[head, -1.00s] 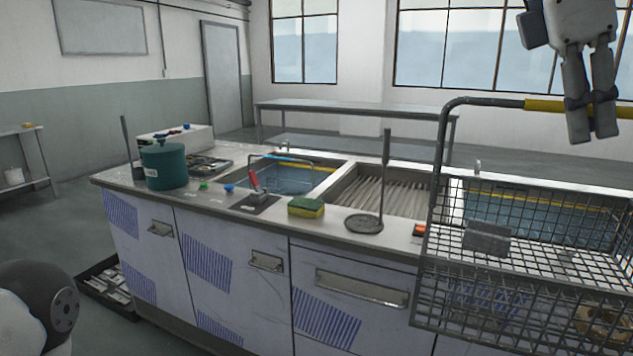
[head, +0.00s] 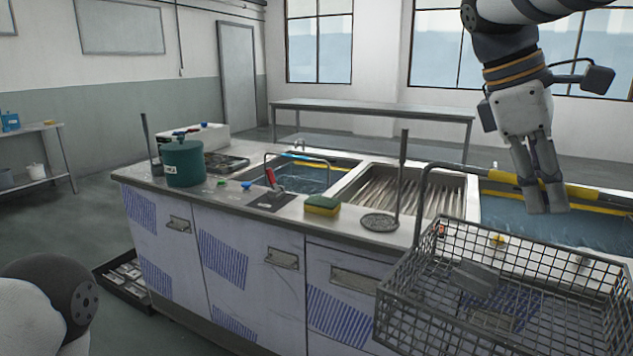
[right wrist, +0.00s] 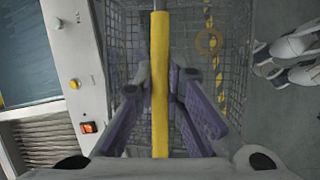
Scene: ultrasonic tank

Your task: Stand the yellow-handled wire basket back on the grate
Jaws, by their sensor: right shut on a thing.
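The wire basket (head: 390,300) is a dark mesh box with a tall handle whose grip is yellow (head: 500,176). My right gripper (head: 545,200) is shut on that yellow grip, and the basket hangs below it in front of the counter's right part. In the right wrist view the yellow handle (right wrist: 160,60) runs between the fingers, with mesh below. A grey block (head: 475,277) shows within the basket's outline. A ribbed grate (head: 400,192) lies in the middle basin, left of the basket and behind it. My left gripper is out of view.
A water-filled tank (head: 580,228) lies right of the grate and another basin (head: 310,178) lies left. An upright rod with a round perforated foot (head: 380,222), a sponge (head: 322,205) and a green pot (head: 184,163) stand on the counter. A red switch (right wrist: 88,127) shows beside the basket.

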